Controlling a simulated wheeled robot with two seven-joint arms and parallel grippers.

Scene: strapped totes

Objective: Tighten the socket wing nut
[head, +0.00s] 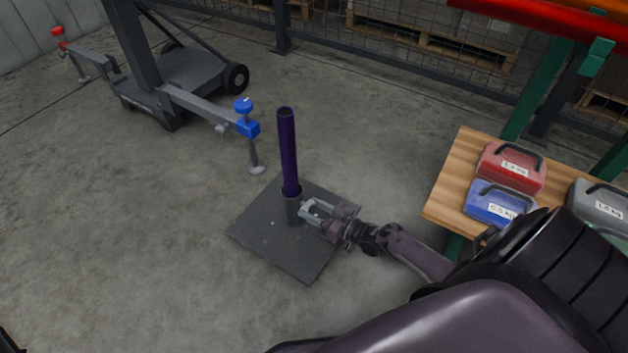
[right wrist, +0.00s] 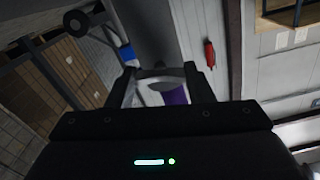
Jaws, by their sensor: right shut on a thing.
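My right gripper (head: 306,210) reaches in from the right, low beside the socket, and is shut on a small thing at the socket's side. That is where the wing nut sits, but the fingers mostly hide it. In the right wrist view, the gripper (right wrist: 165,88) shows its two fingers with a pale metal part and a bit of the purple pole (right wrist: 175,97) between them. My left gripper is not in view.
A grey wheeled stand (head: 190,75) with a blue-knobbed outrigger (head: 247,122) is behind the plate. A wooden shelf (head: 445,190) at right holds red (head: 512,167) and blue (head: 497,203) weight cases. The floor left of the plate is clear.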

